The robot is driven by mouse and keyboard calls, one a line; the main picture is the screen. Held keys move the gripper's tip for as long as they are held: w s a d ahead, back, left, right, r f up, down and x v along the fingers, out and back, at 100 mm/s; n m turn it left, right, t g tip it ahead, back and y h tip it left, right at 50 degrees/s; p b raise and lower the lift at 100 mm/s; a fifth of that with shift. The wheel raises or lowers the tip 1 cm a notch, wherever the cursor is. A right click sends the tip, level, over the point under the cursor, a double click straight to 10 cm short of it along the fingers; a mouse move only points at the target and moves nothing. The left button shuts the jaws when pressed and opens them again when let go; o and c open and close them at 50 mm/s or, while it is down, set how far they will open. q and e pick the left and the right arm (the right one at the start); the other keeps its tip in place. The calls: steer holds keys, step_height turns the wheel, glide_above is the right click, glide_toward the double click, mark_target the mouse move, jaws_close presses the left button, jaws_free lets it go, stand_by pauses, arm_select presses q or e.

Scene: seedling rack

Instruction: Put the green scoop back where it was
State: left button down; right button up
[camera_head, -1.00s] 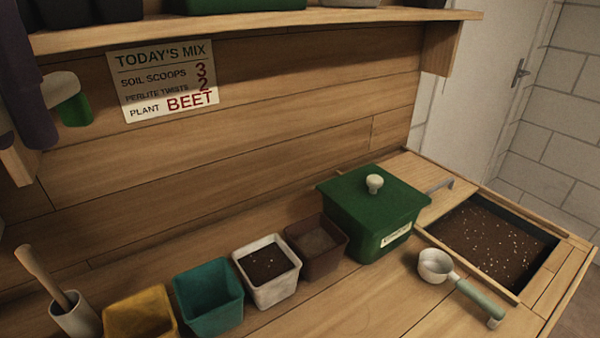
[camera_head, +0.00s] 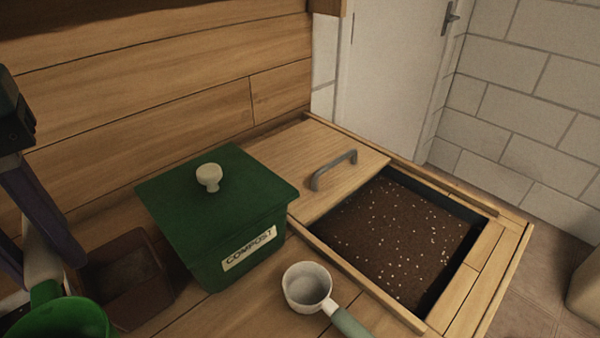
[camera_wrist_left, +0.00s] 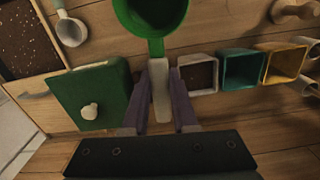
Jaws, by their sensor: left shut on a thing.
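My left gripper (camera_head: 45,262) is at the lower left of the head view, shut on the cream handle of the green scoop (camera_head: 62,318). The scoop's green bowl is partly cut off by the bottom edge, with its open top showing. In the left wrist view, the green bowl (camera_wrist_left: 150,32) is at the top, and its pale handle (camera_wrist_left: 160,90) lies between the fingers of the gripper (camera_wrist_left: 161,95). The scoop is held above the bench, near the brown pot (camera_head: 125,275). My right gripper is in neither view.
A lidded green compost bin (camera_head: 225,215) stands mid-bench. Right of it are a white scoop with a pale green handle (camera_head: 308,288) and a sunken soil bin (camera_head: 400,240) with a wooden lid (camera_head: 300,160). The wrist view shows white (camera_wrist_left: 200,75), teal (camera_wrist_left: 243,70) and yellow (camera_wrist_left: 285,62) pots.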

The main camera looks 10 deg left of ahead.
arm_select(q)
steer(key=s+f+n+b, duration=0.1)
steer(key=s+f+b, duration=0.2)
steer(key=f, duration=0.2)
steer(key=s+f+n+b, duration=0.2)
steer(key=f+b, duration=0.1)
steer(key=f, duration=0.2)
steer(key=s+f+n+b, duration=0.2)
steer(key=s+f+b, duration=0.1)
steer(key=f, duration=0.2)
steer(key=shift+s+a+h, duration=0.3)
steer(key=shift+s, duration=0.05)
steer(key=shift+d, duration=0.15)
steer(key=w+d, duration=0.3)
steer(key=w, duration=0.1)
steer(key=w+d+p, duration=0.1)
steer(key=w+d, duration=0.3)
steer(key=w, duration=0.1)
steer(key=w+d+p, duration=0.1)
steer(key=w+d, duration=0.2)
steer(key=w, duration=0.1)
steer(key=shift+w+d, duration=0.2)
steer(key=shift+d, duration=0.05)
steer(key=f, duration=0.2)
steer(key=shift+w+d+f+n, duration=0.2)
steer(key=shift+w+f+n, duration=0.05)
steer(key=shift+f+n, duration=0.1)
steer(key=shift+f, duration=0.4)
